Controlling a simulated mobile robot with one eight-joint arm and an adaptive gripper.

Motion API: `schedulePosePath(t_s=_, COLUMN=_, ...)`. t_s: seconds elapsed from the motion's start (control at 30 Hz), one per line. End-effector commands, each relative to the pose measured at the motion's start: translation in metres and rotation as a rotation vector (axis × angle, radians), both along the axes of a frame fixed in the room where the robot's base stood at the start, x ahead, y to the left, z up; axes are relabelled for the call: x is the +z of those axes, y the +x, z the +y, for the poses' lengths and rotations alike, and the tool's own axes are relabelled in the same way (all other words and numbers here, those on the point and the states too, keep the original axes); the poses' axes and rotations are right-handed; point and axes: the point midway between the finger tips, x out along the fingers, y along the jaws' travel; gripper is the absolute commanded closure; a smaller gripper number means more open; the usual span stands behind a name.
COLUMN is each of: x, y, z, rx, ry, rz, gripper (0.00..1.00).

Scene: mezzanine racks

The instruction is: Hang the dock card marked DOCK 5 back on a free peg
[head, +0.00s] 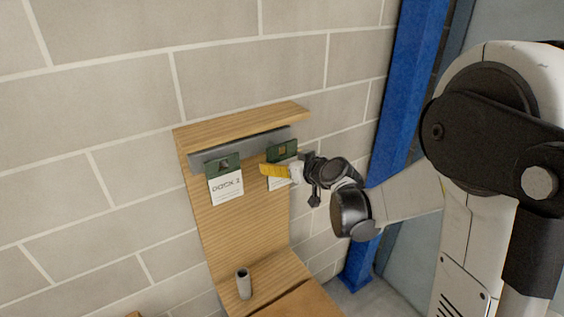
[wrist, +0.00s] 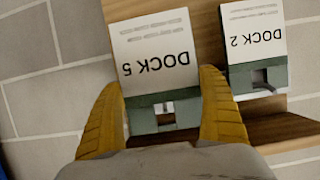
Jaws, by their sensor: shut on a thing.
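My gripper (head: 267,170) has yellow fingers and is shut on the DOCK 5 card (wrist: 158,50). The card is white with a green top strip that has a square cut-out. In the wrist view it shows upside down between the fingers. In the head view its green strip (head: 282,150) is in front of the right end of the grey rail (head: 240,148), and the fingers hide much of its white part. I cannot tell whether a peg passes through its cut-out. The DOCK 2 card (head: 226,186) hangs on the rail to the left, apart from it.
The wooden board (head: 240,235) has a top ledge (head: 240,125) above the rail. A small grey cylinder (head: 243,283) stands on the wooden shelf below. A blue post (head: 400,100) rises to the right, and a block wall (head: 90,150) is behind.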

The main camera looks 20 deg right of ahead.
Motion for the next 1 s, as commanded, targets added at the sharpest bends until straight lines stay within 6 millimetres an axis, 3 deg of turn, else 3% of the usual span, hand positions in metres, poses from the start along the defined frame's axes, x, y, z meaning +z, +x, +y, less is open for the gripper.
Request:
schedulePosePath(t_s=0.57, x=0.000, y=0.001, z=0.000, rx=0.000, ry=0.000, rz=0.000, gripper=0.44)
schedulePosePath(t_s=1.0, x=0.000, y=0.013, z=0.004, rx=0.000, ry=-0.001, rz=0.000, gripper=0.44)
